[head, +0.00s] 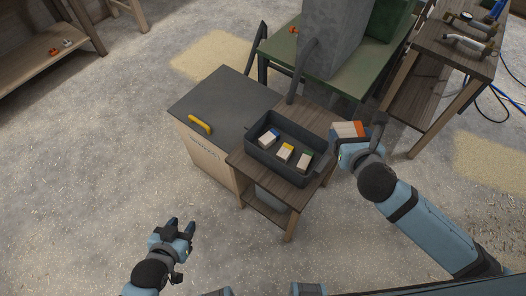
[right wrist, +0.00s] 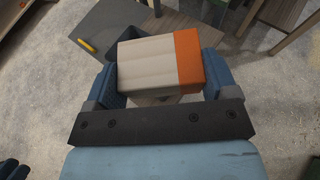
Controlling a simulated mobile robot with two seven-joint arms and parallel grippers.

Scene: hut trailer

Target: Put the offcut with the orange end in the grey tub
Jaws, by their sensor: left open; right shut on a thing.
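The offcut with the orange end (head: 345,129) is a pale wood block, held in the air just right of the grey tub. It fills the middle of the right wrist view (right wrist: 150,65), its orange end at right. My right gripper (head: 349,143) is shut on it, one finger at each end, as the right wrist view (right wrist: 160,85) shows. The dark grey tub (head: 270,164) stands on a small wooden table and holds three pale blocks with blue, yellow and green ends. It is mostly hidden behind the offcut in the right wrist view. My left gripper (head: 182,228) is open and empty, low over the floor.
The small wooden table (head: 266,190) adjoins a dark-topped cabinet (head: 220,98) with a yellow object (head: 200,125) on it. Behind stands a green table (head: 335,75) with a large grey block-shaped machine. A wooden bench (head: 440,60) with tools is at the upper right. Floor in front is clear.

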